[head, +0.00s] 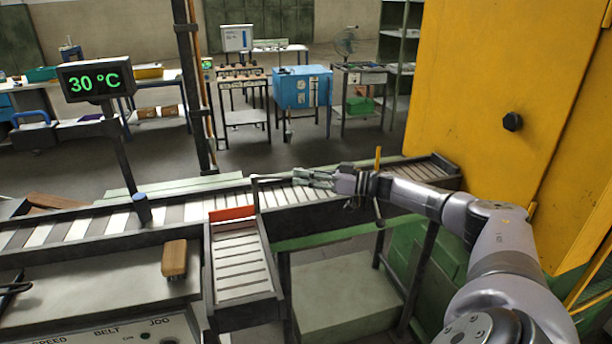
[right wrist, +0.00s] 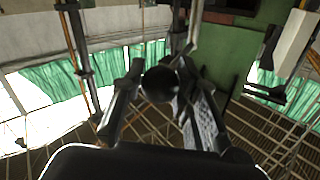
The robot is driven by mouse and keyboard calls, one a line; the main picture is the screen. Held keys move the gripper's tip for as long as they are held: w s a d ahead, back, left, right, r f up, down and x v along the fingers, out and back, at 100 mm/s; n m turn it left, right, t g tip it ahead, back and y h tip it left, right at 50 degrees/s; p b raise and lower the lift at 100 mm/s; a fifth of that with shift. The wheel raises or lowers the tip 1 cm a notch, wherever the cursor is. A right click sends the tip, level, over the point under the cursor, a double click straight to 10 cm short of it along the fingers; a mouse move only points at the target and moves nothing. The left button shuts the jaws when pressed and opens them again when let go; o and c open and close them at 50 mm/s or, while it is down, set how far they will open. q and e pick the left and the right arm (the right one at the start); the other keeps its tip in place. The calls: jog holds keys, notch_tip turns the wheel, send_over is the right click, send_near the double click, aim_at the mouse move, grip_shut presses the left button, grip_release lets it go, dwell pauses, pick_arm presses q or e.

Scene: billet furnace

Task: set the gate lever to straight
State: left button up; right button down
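My right gripper (head: 312,178) reaches in from the right over the roller conveyor (head: 95,226). A thin dark bar, which looks like the gate lever (head: 268,180), runs from the side lane's corner to its fingertips. In the right wrist view, a round black knob (right wrist: 160,84) fills the gap between the fingers of the right gripper (right wrist: 160,75) and appears to touch both. A red-orange flap (head: 232,213) stands across the upper end of the side lane (head: 241,262). My left gripper is not clearly seen.
A display (head: 96,79) reading 30 °C stands at the left. A blue-topped post (head: 141,207) stands by the conveyor. A large yellow cabinet (head: 500,90) closes off the right side.

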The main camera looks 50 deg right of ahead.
jog(key=c, duration=1.6)
grip_release()
jog(key=shift+w+d+r, duration=0.15)
jog(key=shift+d+r, duration=0.15)
jog(key=shift+r, duration=0.2)
jog(key=o, duration=0.4)
jog(key=shift+w+f, duration=0.15)
pick_arm(q)
jog(key=shift+w+d, duration=0.15)
jog(key=shift+d, duration=0.1)
pick_arm(e)
jog(key=shift+a, duration=0.35)
jog(key=shift+s+d+f, duration=0.25)
jog(key=shift+s, duration=0.15)
jog(key=v, duration=1.1)
jog(key=shift+s+r, duration=0.2)
